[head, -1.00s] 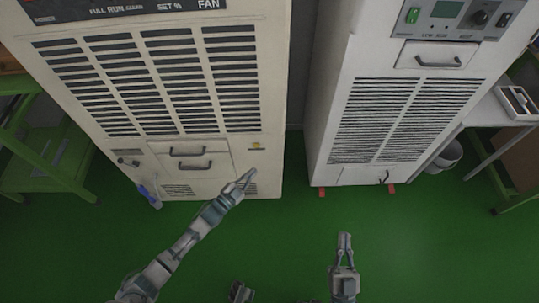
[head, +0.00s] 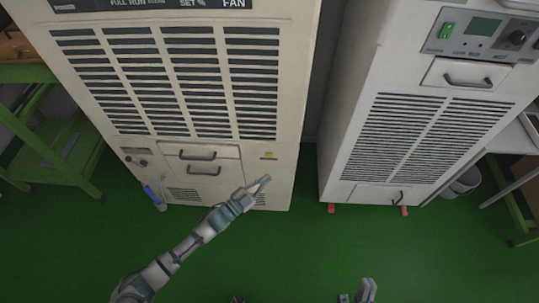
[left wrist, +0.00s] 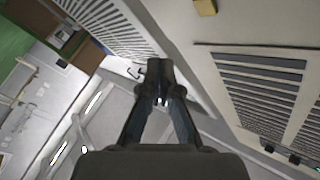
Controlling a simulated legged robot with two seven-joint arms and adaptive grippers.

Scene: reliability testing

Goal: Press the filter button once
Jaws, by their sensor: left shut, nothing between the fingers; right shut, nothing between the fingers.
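A small yellow piece (head: 268,155) sits on the lower right front of the cream machine (head: 297,120); I cannot read whether it is the filter button. It also shows at the top edge of the left wrist view (left wrist: 205,6). My left gripper (head: 264,182) is shut and empty, a little below the yellow piece in the head view. I cannot tell its distance from the panel. Its closed fingers show in the left wrist view (left wrist: 160,80). My right gripper (head: 367,285) is shut and empty, low over the green floor, partly cut off by the frame.
A second white machine (head: 350,140) with a vented front and a control panel stands at the right. Two drawer handles (head: 200,156) stick out on the cream machine. A green-framed shelf (head: 60,150) stands at the left. The green floor (head: 270,250) in front is clear.

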